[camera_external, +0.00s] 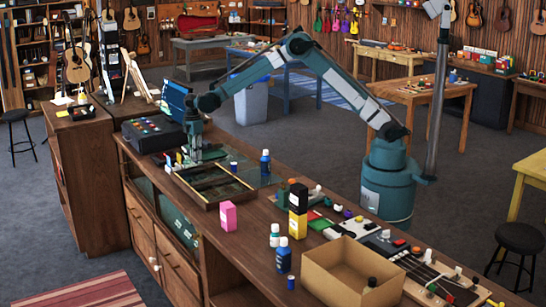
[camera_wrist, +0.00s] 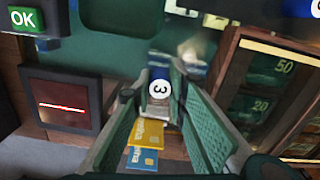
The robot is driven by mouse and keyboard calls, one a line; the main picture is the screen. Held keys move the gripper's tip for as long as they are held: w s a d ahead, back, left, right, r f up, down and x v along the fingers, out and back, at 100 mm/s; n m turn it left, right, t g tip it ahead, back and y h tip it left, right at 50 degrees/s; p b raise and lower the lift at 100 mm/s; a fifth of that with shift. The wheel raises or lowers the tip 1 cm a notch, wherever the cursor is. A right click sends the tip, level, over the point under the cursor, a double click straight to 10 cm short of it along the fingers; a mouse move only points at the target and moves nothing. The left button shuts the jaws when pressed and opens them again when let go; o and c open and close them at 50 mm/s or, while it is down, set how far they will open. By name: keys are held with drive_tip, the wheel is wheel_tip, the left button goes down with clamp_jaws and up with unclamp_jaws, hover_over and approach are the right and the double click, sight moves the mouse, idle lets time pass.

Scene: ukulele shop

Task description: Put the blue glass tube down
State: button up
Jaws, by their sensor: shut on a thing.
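My gripper (camera_external: 193,157) points down beside the wooden compartment tray. In the wrist view its two green fingers (camera_wrist: 155,88) reach up the middle of the picture and close around a bluish thing. In the outside view the held thing is too small and too hidden by the fingers to make out. Whether it touches a surface below, I cannot tell.
The wooden tray (camera_external: 249,191) lies right of my gripper, its slots marked 50 and 20 in the wrist view. Yellow and blue cards (camera_wrist: 146,134) lie below. A black register (camera_external: 150,143) stands left. A pink box (camera_external: 228,215) and blue bottle (camera_external: 265,163) stand near the tray.

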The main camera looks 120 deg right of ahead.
drive_tip(key=shift+f, duration=1.25)
drive_tip(key=shift+f, duration=0.15)
drive_tip(key=o, duration=0.8)
drive_tip(key=shift+c, duration=0.2)
wheel_tip(320, 180, up, 12)
drive_tip(key=shift+r+b, duration=0.15)
drive_tip(key=shift+b, duration=0.2)
